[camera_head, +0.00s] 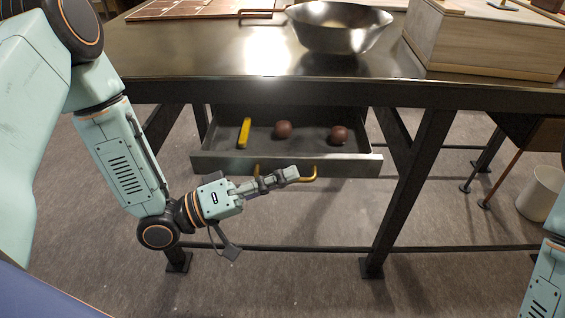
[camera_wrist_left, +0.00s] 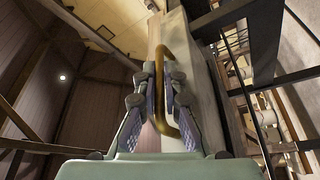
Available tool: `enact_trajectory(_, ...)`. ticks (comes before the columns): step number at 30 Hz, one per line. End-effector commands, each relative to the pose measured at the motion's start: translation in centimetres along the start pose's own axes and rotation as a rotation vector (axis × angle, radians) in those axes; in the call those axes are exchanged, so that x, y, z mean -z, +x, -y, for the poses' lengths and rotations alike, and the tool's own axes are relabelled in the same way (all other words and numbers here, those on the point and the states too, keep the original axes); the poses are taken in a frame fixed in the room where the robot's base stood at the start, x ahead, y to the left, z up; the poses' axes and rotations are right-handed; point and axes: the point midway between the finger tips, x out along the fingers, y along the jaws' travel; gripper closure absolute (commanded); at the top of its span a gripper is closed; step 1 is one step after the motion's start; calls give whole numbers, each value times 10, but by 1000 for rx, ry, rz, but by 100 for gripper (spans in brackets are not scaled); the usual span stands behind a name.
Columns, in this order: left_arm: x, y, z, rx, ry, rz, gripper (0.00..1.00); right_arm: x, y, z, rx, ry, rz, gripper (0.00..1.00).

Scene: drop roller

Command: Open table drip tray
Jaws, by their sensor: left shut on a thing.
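The drip tray (camera_head: 222,164) is a grey metal drawer under the dark table (camera_head: 190,90). It stands pulled out, with its inside showing. A yellow bar (camera_head: 244,133) and two brown balls, one near the middle (camera_head: 283,129) and one to the right (camera_head: 339,135), lie in it. A curved brass handle (camera_head: 313,175) is on its front. My left gripper (camera_head: 288,176) is shut on this handle, partly covering it. In the left wrist view the handle (camera_wrist_left: 161,56) passes between the fingers (camera_wrist_left: 160,80). My right gripper is out of view.
A metal bowl (camera_head: 340,38) and a wooden box (camera_head: 490,45) stand on the table. Dark table legs (camera_head: 409,190) and a low crossbar frame the space under the tray. A white bin (camera_head: 541,192) stands at the right. The floor in front is clear.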

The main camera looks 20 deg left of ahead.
Motion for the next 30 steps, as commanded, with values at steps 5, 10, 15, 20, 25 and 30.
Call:
enact_trajectory(5,-17,-7,-14,-3,-3,-2,100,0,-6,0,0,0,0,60)
enact_trajectory(10,-32,-13,-24,-3,-2,-3,100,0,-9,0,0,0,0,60)
enact_trajectory(15,-39,-16,-29,-3,0,-3,100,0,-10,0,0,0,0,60)
enact_trajectory(20,-41,-17,-30,-4,2,-3,100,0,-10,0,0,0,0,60)
enact_trajectory(25,-42,-17,-31,-4,2,-2,100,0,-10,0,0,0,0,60)
enact_trajectory(30,-42,-17,-31,-4,1,-2,84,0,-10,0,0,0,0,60)
